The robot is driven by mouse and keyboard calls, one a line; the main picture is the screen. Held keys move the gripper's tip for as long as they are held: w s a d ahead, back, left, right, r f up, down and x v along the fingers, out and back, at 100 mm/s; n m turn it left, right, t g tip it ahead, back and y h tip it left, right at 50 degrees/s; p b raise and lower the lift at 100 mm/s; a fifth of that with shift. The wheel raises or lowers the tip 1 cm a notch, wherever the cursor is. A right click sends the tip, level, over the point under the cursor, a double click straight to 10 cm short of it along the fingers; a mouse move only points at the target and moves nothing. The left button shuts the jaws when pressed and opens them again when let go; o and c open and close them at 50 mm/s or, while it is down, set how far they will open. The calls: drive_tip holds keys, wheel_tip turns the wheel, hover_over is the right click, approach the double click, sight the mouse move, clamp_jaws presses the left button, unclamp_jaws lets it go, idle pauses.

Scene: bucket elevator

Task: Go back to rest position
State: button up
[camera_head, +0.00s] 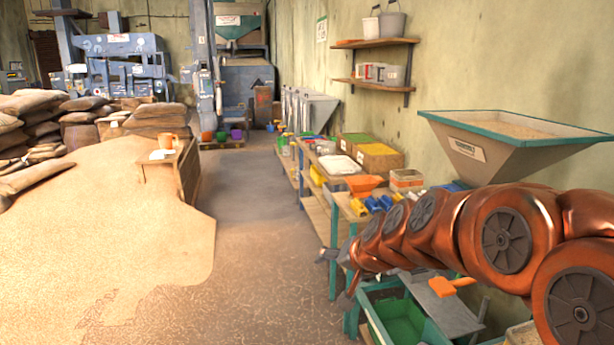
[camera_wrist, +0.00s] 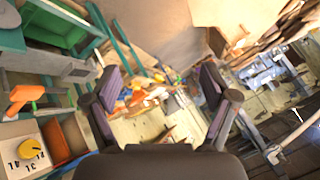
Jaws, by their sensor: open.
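My gripper (camera_head: 328,257) is at the end of my copper-coloured arm, which reaches in from the right in the head view. It hangs over the aisle floor edge, just left of the green-framed workbench. In the wrist view my gripper (camera_wrist: 165,95) shows two dark fingers spread well apart with nothing between them. The room shows tilted behind them. The gripper touches nothing that I can see.
A grain heap (camera_head: 110,230) covers the floor at left. A hopper (camera_head: 500,145) stands at right behind my arm. Benches with bins (camera_head: 375,155) line the right wall. A green crate (camera_head: 405,322) sits below my arm. The middle aisle (camera_head: 265,215) is clear.

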drive_tip(key=s+d+f+n+g+h, duration=0.1)
drive_tip(key=s+d+f+g, duration=0.1)
drive_tip(key=s, duration=1.1)
drive_tip(key=s+d+f+n+g+h, duration=0.1)
drive_tip(key=s+d+f+g, duration=0.2)
drive_tip(key=s, duration=1)
drive_tip(key=s+d+f+n+g+h, duration=0.1)
drive_tip(key=s+d, duration=0.5)
drive_tip(key=s, duration=0.7)
wheel_tip(320, 180, down, 2)
drive_tip(key=g+h, duration=0.1)
drive_tip(key=g, duration=0.2)
drive_tip(key=shift+f+g, duration=0.25)
drive_tip(key=shift+g, duration=0.15)
